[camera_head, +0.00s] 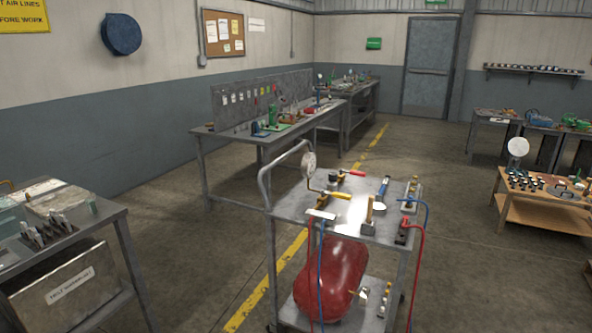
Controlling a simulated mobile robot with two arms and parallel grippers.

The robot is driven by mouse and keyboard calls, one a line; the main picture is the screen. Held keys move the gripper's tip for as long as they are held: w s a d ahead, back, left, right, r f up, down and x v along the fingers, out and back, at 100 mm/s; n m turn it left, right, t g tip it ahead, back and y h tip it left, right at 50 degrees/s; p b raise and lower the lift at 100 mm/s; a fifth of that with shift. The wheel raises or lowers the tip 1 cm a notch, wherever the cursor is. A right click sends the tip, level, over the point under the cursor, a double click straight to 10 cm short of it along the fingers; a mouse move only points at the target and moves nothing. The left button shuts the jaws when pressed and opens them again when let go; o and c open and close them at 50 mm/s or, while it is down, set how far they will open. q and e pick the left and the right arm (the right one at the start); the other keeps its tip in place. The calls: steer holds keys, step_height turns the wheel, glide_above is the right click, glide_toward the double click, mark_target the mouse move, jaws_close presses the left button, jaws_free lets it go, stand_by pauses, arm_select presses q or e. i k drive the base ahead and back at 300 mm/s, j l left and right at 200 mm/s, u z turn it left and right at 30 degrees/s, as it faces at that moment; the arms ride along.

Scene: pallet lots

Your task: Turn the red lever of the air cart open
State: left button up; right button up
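The air cart (296,207) stands in the middle foreground, a grey metal cart with a red tank (330,278) on its lower shelf. The red lever (353,173) lies roughly level near the back of the cart's top, beside a round gauge (309,163). A yellow lever (337,195) sits nearer the front left of the top, and a blue-handled part (384,188) stands to the right. I cannot tell whether the red lever's valve is open or shut. Neither of my grippers is in view.
Red and blue hoses (419,260) hang at the cart's front and right side. A workbench (270,138) stands behind, a grey table (115,213) at left, and a wooden table (520,215) at right. The floor (465,260) between the cart and wooden table is clear.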

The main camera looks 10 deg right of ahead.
mark_target(350, 172)
steer(key=i+l+u, duration=0.15)
steer(key=l, duration=0.2)
steer(key=i+l+u, duration=0.2)
steer(key=l, duration=0.15)
steer(key=i+l+u, duration=0.15)
steer(key=l, duration=0.25)
steer(key=i+l+u, duration=0.15)
steer(key=l, duration=0.25)
steer(key=k, duration=0.05)
